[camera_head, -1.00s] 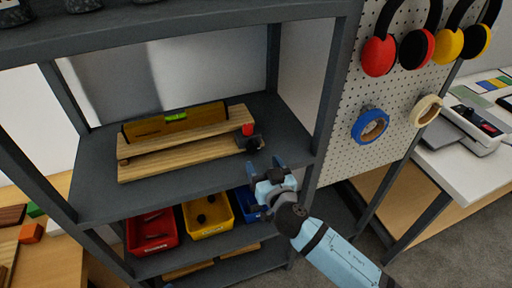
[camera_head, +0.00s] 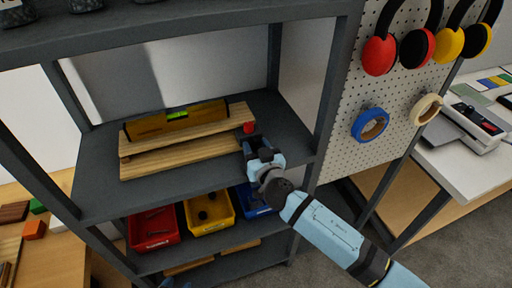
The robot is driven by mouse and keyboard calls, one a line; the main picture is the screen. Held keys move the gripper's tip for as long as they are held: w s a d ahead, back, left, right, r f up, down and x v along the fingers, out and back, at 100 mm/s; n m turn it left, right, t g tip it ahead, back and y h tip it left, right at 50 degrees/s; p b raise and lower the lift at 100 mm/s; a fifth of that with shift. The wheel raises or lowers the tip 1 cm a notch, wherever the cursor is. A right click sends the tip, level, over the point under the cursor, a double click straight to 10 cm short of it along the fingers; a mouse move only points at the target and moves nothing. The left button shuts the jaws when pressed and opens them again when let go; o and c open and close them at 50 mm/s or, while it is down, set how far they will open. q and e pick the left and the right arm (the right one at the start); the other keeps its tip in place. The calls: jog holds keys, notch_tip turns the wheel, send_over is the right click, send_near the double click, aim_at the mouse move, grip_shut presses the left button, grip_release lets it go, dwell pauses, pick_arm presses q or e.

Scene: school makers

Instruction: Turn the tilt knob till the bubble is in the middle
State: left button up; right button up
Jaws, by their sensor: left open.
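A brown spirit level (camera_head: 150,126) with a green vial (camera_head: 177,114) lies on a hinged pair of wooden boards (camera_head: 180,149) on the middle shelf. The bubble is too small to place in the vial. A red part (camera_head: 249,128) sits at the boards' right end. The black tilt knob below it is hidden behind my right gripper (camera_head: 256,146), which is at that end; whether its jaws touch or grip the knob cannot be told. Only a small piece of my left gripper (camera_head: 175,284) shows at the bottom edge, well below the boards.
The dark shelf (camera_head: 95,195) has posts on both sides and a shelf above. Red (camera_head: 153,243), yellow (camera_head: 210,228) and blue bins stand on the shelf below. A pegboard (camera_head: 345,150) with headphones and tape rolls is on the right.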

jog(key=shift+n, duration=0.7)
jog(key=o, duration=0.9)
jog(key=shift+s, duration=0.15)
jog(key=b+v, duration=0.2)
jog(key=v, duration=1.1)
jog(key=shift+s, duration=0.25)
jog(key=shift+d, duration=0.1)
